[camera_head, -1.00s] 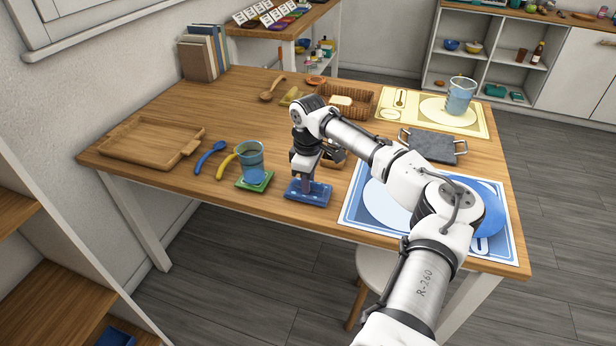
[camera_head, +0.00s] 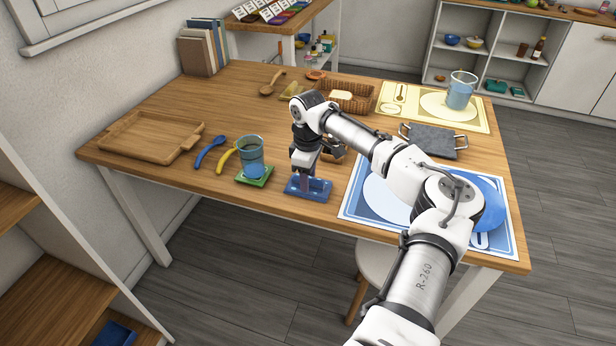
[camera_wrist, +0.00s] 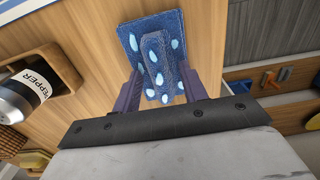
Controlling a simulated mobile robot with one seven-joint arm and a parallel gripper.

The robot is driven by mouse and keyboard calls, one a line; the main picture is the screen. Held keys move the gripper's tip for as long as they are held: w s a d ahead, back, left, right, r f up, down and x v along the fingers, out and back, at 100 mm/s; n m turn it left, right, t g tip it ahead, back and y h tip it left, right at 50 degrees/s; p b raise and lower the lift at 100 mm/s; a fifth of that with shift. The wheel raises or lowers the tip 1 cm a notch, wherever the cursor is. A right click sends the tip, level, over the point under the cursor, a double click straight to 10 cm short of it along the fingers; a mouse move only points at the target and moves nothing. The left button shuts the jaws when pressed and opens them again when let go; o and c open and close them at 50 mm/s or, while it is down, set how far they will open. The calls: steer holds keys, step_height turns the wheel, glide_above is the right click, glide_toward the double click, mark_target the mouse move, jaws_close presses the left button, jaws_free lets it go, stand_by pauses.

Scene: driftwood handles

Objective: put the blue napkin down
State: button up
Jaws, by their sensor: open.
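The blue napkin (camera_head: 317,187) lies on the wooden table near its front edge, folded, with pale spots. It also shows in the wrist view (camera_wrist: 136,38), with a raised fold running along its middle. My gripper (camera_head: 306,186) points down over the napkin. In the wrist view its two purple fingers (camera_wrist: 162,86) stand apart, one on each side of the raised fold. The gripper is open; whether the fingers touch the cloth I cannot tell.
A blue placemat (camera_head: 352,207) with plates lies to the right. A pepper bottle (camera_wrist: 28,92) in a wooden holder is close by in the wrist view. The table's front edge is near.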

steer(key=shift+f+b, duration=0.25)
steer(key=shift+b, duration=0.2)
step_height(320, 180, up, 14)
steer(key=b, duration=0.1)
steer(key=shift+w+a+r, duration=0.15)
steer(key=shift+a, duration=0.05)
